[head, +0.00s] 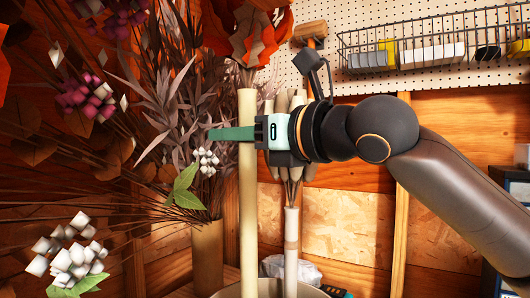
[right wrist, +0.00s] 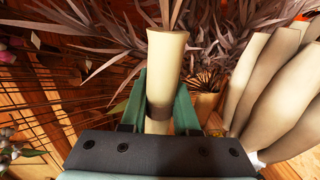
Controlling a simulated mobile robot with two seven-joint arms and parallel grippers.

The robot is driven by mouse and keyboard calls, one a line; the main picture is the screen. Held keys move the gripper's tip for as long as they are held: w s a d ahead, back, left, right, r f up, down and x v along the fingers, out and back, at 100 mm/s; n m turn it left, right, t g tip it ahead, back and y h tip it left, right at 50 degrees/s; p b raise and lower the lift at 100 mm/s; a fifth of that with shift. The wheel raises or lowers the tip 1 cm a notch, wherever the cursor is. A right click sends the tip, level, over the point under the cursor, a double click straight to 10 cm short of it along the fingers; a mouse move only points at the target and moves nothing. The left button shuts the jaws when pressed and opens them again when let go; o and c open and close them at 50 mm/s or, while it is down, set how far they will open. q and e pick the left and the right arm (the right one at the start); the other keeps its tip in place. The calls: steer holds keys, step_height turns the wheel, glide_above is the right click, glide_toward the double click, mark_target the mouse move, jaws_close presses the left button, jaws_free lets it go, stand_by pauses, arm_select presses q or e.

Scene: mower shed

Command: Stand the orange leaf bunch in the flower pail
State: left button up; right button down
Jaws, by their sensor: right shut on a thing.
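The orange leaf bunch (head: 250,32) is upright at the top of the head view, its leaves partly cut off by the frame. Its long cream stem (head: 248,210) runs down to the bottom edge. My right gripper (head: 232,133) is shut around the stem at mid-height. In the right wrist view the stem (right wrist: 162,60) stands between the green fingers of my right gripper (right wrist: 162,98). My left gripper is not in view.
Close by on the left stand a tan vase (head: 207,255) of grey-leaved branches and several dried flowers with white and purple heads. Another cream-stemmed bunch (head: 291,240) stands just right of the held stem. A wire rack (head: 440,55) hangs on the pegboard behind my right arm.

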step_height(320, 180, down, 22)
steer(key=b, duration=0.8)
steer(key=shift+a, duration=0.25)
stand_by(1.2)
steer(key=shift+s, duration=0.1)
steer(key=c, duration=0.6)
jaws_free()
steer(key=v, duration=1.2)
steer(key=shift+s+d+b, duration=0.1)
steer(key=shift+d+b, duration=0.15)
steer(key=shift+b, duration=0.05)
